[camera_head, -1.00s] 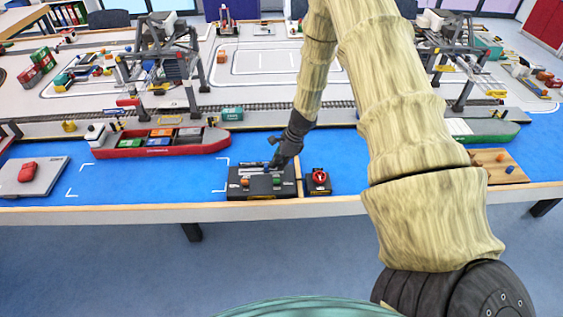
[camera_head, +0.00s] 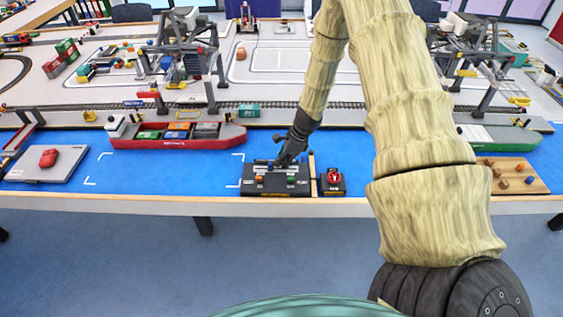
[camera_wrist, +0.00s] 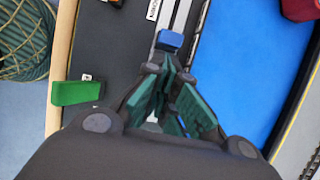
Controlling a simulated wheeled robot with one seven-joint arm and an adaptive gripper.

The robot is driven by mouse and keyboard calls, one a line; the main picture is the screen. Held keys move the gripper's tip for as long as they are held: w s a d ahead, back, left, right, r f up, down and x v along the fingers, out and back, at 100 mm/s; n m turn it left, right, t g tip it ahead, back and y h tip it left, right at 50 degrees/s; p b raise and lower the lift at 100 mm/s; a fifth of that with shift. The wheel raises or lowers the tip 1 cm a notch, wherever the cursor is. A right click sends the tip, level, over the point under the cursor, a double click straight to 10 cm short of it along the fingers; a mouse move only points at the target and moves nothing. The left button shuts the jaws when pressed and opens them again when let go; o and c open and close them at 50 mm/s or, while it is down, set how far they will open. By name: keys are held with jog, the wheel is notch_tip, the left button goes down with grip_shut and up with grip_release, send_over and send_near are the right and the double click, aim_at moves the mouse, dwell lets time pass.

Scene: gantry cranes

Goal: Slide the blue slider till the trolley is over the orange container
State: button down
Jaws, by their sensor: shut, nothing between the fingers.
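The black control box (camera_head: 262,187) stands at the table's front edge, with an orange and a green control on top. Its blue slider (camera_wrist: 169,40) sits in a pale slot in the wrist view. My gripper (camera_head: 281,163) is low over the box; its shut, empty fingers (camera_wrist: 170,72) end close to the slider, and contact cannot be told. The orange container (camera_head: 178,126) lies in the red ship (camera_head: 190,143), among green, blue and grey ones. The left crane (camera_head: 207,75) stands behind the ship; its trolley is too small to make out surely.
A red button box (camera_head: 332,187) stands right of the control box. A grey panel with a red knob (camera_head: 48,158) lies at the left. A wooden board with pegs (camera_head: 515,183) is at the right. Blue table surface (camera_head: 150,172) is clear before the ship.

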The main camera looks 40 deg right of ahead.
jog(key=shift+d, duration=0.1)
jog(key=s+d, duration=0.1)
jog(key=d, duration=0.1)
jog(key=s+d, duration=0.1)
jog(key=shift+s+d+r, duration=0.25)
jog(key=shift+s+r, duration=0.05)
jog(key=shift+s, duration=0.05)
jog(key=b+v, duration=0.2)
jog(key=v, duration=0.7)
jog(key=shift+r, duration=0.2)
jog(key=shift+a, duration=0.1)
dwell(2.0)
